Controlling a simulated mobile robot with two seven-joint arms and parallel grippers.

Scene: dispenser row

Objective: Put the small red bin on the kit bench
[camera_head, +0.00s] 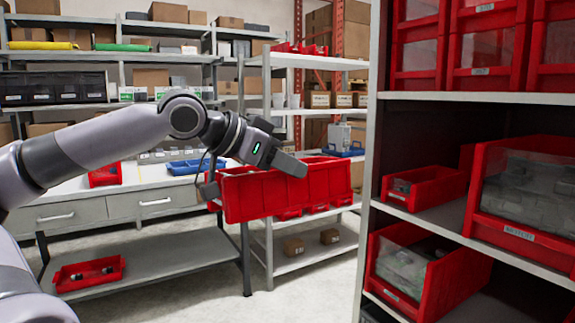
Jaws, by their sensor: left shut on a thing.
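My left gripper (250,176) reaches in from the left and is shut on a red bin (245,198), holding it up in mid-air. The bin's near side faces me; its inside and contents are hidden. It overlaps other red bins behind it in the picture, so its far edge is hard to tell. A workbench with drawers (75,213), which looks like the kit bench, stands behind at the left. A small red bin (105,175) and a blue tray (190,166) are on its top. My right gripper is not in view.
A dark shelf unit (470,98) with several red bins (520,195) stands close at the right. A light metal rack (262,240) with red bins (325,182) stands behind the held bin. A red tray (88,273) lies on the bench's lower shelf. Floor in the middle is clear.

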